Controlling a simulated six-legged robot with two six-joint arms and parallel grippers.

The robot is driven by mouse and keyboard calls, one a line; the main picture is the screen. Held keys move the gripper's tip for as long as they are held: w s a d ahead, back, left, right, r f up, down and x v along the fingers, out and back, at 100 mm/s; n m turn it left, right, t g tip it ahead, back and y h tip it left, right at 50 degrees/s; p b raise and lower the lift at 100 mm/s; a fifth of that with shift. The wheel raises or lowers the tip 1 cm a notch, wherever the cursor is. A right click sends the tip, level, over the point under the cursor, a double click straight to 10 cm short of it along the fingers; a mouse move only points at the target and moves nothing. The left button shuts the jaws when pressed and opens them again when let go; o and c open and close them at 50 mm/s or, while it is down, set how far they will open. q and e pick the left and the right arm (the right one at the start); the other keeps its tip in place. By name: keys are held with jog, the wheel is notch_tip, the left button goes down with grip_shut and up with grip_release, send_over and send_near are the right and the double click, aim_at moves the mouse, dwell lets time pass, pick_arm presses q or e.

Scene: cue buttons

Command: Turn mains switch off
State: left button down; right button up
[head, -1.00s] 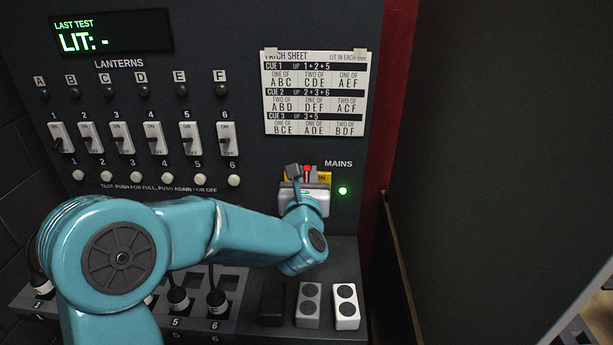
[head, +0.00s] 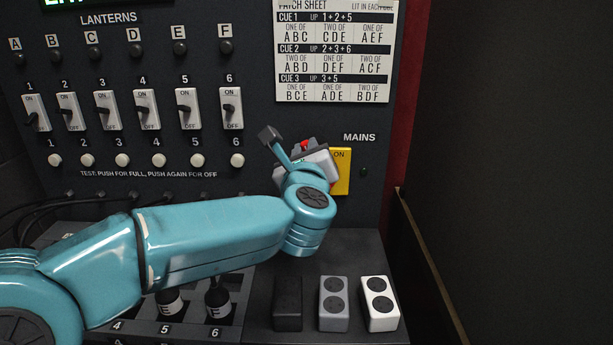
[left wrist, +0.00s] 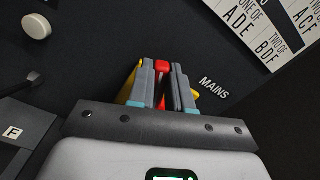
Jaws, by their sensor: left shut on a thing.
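The mains switch has a yellow plate (head: 341,172) marked ON, under the word MAINS on the dark panel. Its red lever (left wrist: 162,66) shows between my left gripper's fingers in the left wrist view; a bit of red also shows in the head view (head: 306,145). My left gripper (left wrist: 161,84) is shut on the red lever. In the head view the gripper (head: 308,150) is tilted and hides much of the plate and lever. The small lamp (head: 364,172) right of the plate is dark. My right gripper is not in view.
A row of lantern switches (head: 146,109) and white test buttons (head: 159,160) lies left of my gripper. A patch sheet (head: 335,50) hangs above. Black, grey (head: 334,304) and white (head: 380,304) blocks stand on the ledge below. A dark wall (head: 510,150) is at right.

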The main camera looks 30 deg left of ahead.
pick_arm(q)
jog(key=s+a+f+n+b, duration=0.2)
jog(key=a+f+n+b, duration=0.2)
jog(key=n+b, duration=0.9)
jog(key=shift+s+f+b, duration=0.25)
jog(key=shift+f+b, duration=1.55)
jog(key=shift+b, duration=3.65)
jog(key=shift+n, duration=0.3)
jog(key=c, duration=1)
grip_release()
jog(key=shift+c, duration=0.2)
